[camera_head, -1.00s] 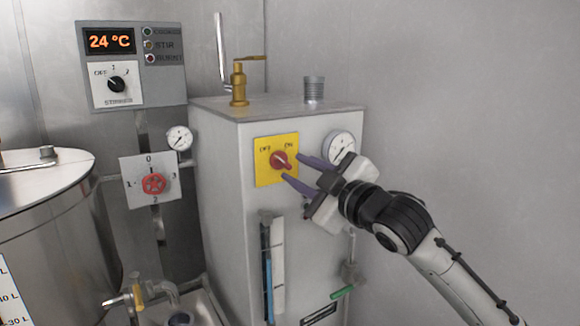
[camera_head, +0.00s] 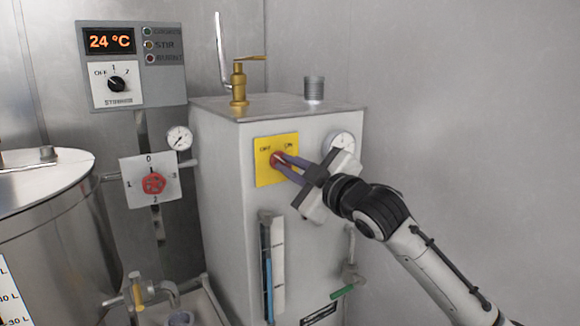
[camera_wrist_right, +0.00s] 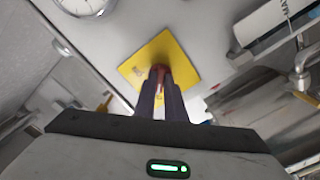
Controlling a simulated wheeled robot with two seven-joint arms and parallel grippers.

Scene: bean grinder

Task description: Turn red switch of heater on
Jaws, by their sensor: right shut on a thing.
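The heater (camera_head: 228,200) is a grey box with a yellow plate (camera_head: 263,176) on its front, marked OFF at left and ON at right. The red switch (camera_head: 277,158) sits on this plate. My right gripper (camera_head: 283,164) has its purple fingers at the switch and is shut on it, partly hiding it. In the right wrist view the fingers (camera_wrist_right: 160,90) close around the red switch (camera_wrist_right: 158,71) in front of the yellow plate (camera_wrist_right: 181,60). The switch's exact angle is hard to tell behind the fingers. My left gripper is not in view.
A round gauge (camera_head: 341,141) is right of the plate, partly behind my gripper. A brass valve (camera_head: 239,82) stands on the heater. A control panel (camera_head: 150,65) reading 24 °C and a red knob (camera_head: 153,183) are at left, beside a steel vat (camera_head: 60,215).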

